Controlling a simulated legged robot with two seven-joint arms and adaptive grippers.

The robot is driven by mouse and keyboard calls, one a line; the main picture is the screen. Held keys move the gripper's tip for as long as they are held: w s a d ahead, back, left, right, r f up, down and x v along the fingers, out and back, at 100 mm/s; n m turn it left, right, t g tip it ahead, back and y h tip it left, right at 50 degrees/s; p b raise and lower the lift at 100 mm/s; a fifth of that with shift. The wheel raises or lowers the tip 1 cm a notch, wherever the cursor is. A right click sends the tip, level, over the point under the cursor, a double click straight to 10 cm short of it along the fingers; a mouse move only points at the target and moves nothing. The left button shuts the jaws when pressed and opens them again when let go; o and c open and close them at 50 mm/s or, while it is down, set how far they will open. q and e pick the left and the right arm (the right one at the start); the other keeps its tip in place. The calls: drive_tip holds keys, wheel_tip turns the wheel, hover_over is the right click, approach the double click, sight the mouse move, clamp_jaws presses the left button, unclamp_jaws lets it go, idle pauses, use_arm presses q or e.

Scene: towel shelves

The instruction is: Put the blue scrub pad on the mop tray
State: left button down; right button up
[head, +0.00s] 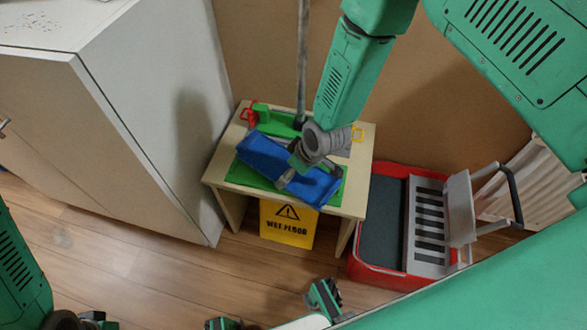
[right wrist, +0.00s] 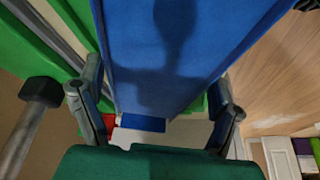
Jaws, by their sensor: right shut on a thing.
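The blue scrub pad (head: 262,158) is a long blue block over a green mat (head: 237,173) on the small table; I cannot tell whether it touches the mat. My right gripper (head: 297,172) reaches down from above and is shut on the pad across its middle. In the right wrist view the pad (right wrist: 180,55) runs between the two fingers (right wrist: 157,108). A red tray (head: 388,277) with a dark insert and a grey slotted panel stands on the floor right of the table; it looks like the mop tray. My left gripper (head: 92,319) is cut off at the bottom left edge.
The small wooden table (head: 361,143) also bears green and red items at its back. A thin pole (head: 302,60) rises behind the pad. A yellow wet floor sign (head: 288,224) stands below the table front. A white cabinet (head: 150,120) is close on the left.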

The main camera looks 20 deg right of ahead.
drive_tip(key=shift+a+f, duration=0.15)
drive_tip(key=o, duration=1)
drive_tip(key=shift+d+r, duration=0.2)
drive_tip(key=shift+r, duration=0.1)
drive_tip(key=p+v, duration=0.4)
drive_tip(key=v, duration=0.7)
drive_tip(key=s+d+f+m+g+h, duration=0.1)
drive_tip(key=s+d+f+m, duration=0.1)
drive_tip(key=s, duration=1)
drive_tip(key=s+d+f+m+g+h, duration=0.1)
drive_tip(key=s+d+f+m+g, duration=0.1)
drive_tip(key=s+d+m, duration=0.2)
drive_tip(key=s+d, duration=0.3)
drive_tip(key=s, duration=0.5)
drive_tip(key=shift+d+h, duration=0.25)
drive_tip(key=shift+h, duration=0.05)
